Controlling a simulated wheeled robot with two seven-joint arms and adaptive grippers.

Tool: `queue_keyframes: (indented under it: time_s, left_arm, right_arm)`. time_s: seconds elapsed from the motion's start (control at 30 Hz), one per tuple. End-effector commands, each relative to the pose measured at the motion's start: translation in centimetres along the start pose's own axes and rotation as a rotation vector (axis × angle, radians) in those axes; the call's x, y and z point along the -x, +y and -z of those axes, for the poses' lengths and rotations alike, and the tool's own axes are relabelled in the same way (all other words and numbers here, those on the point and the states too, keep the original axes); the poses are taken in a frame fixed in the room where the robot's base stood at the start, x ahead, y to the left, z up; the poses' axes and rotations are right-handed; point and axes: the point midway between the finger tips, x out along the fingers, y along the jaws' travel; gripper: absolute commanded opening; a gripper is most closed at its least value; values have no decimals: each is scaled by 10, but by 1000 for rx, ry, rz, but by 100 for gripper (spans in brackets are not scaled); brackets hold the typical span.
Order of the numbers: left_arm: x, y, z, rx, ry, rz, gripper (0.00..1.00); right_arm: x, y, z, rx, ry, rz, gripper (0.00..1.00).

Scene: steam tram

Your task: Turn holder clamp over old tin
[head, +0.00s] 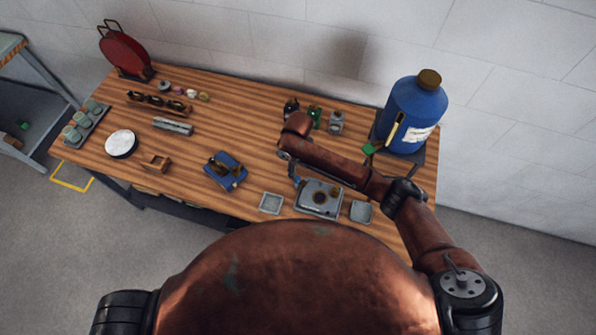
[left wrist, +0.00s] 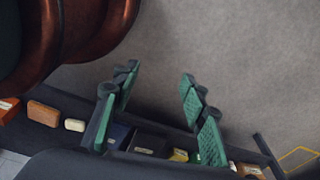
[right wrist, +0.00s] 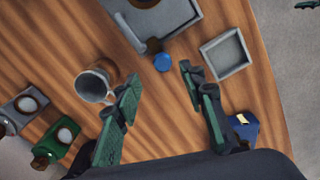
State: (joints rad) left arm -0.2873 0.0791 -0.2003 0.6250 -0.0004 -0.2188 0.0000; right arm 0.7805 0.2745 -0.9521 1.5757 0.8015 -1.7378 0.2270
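The grey holder (head: 320,199) sits near the table's front edge, with a dark round piece in its top. It also shows in the right wrist view (right wrist: 180,15). A dark clamp lever with a blue knob (right wrist: 162,62) sticks out from its side. I cannot tell for sure which piece is the old tin; a round, dark-rimmed piece (right wrist: 143,3) in the holder is cut by the frame edge. My right gripper (right wrist: 160,77) is open and empty, its fingers either side of the space near the knob. My left gripper (left wrist: 156,82) is open and empty, away from the tabletop.
A metal cup (right wrist: 94,86) stands close to my right gripper's left finger. Small grey trays (head: 270,203) (head: 361,211) flank the holder. A blue holder-like piece (head: 225,170) lies to the left. A large blue bottle (head: 413,112) stands at the right back.

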Motion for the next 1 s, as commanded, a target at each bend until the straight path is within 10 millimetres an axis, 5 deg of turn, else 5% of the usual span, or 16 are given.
queue_keyframes:
  time_s: [0.3,0.67,1.0]
  left_arm:
    - [9,2,-37,8,-46,-1,40]
    - [8,-2,-2,1,-1,2,40]
    - [9,-1,-12,3,-14,1,40]
  right_arm:
    - [-48,-1,0,2,-1,0,38]
    - [-62,0,-1,0,0,-1,38]
    - [-61,0,-1,0,0,-1,20]
